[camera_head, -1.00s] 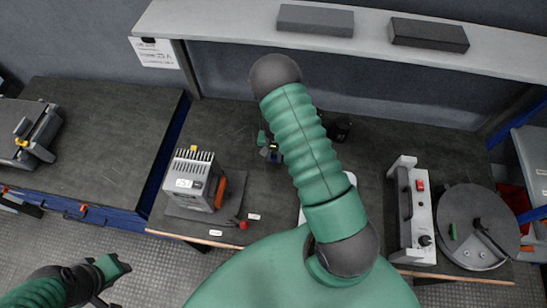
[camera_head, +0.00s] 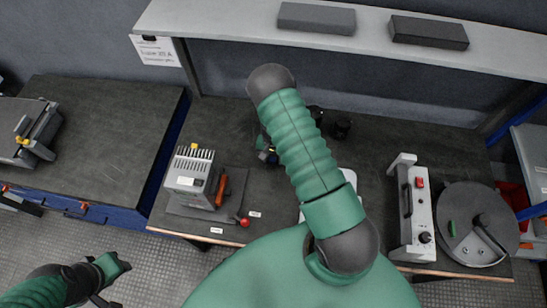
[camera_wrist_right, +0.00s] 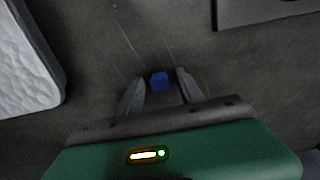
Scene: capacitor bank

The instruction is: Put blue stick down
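The blue stick (camera_wrist_right: 159,79) shows in the right wrist view as a small blue end between the two fingers of my right gripper (camera_wrist_right: 160,87). The fingers stand apart, with a gap visible on each side of the blue. I cannot tell how far the stick is from the table. In the head view my right gripper (camera_head: 266,151) is over the middle of the dark workbench (camera_head: 235,118), partly hidden by my own green arm. The stick cannot be made out there. My left gripper (camera_head: 103,296) is low at the left edge, away from the bench, its fingers unclear.
A grey finned device (camera_head: 192,176) with a red-handled part stands left on the bench. A white-faced unit (camera_head: 419,215) and a round grey plate (camera_head: 465,225) stand right. Small black objects (camera_head: 342,129) are at the back. A white textured item (camera_wrist_right: 22,60) lies beside the right gripper.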

